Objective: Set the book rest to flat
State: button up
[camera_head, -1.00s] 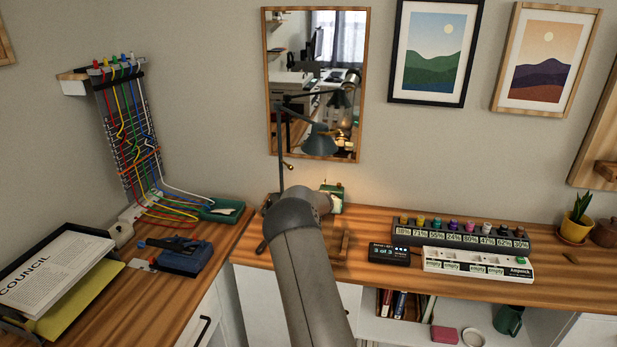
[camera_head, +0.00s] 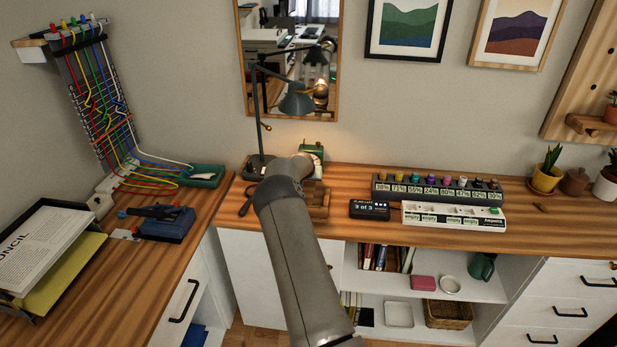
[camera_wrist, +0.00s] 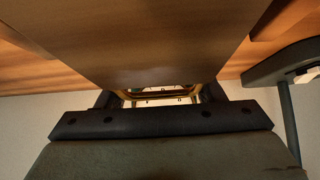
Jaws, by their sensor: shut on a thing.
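The book rest (camera_head: 319,204) shows only as brown wooden parts on the back desk, just right of my arm in the head view; my arm hides most of it. In the wrist view a broad wooden panel (camera_wrist: 140,45), which looks like part of the book rest, fills the top middle, right in front of my gripper (camera_wrist: 160,96). My gripper is shut on this panel. The contact itself is partly hidden by the panel, and the panel's tilt is hard to judge. In the head view my gripper is hidden behind my arm.
A desk lamp (camera_head: 258,130) stands left of the book rest, and a green item (camera_head: 312,152) is behind it. A mirror hangs behind.

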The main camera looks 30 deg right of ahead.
jog(key=shift+s+f, duration=0.15)
jog(key=shift+f, duration=0.15)
jog(key=o, duration=1.1)
jog(key=shift+o, duration=1.3)
jog(key=shift+r, duration=0.2)
jog(key=shift+s+a+r, duration=0.15)
jog(key=shift+a+r, duration=0.15)
jog(key=shift+r, duration=0.2)
jog(key=b+v, duration=0.3)
jog(key=v, duration=1.3)
jog(key=shift+s, duration=0.2)
jog(key=shift+a, duration=0.1)
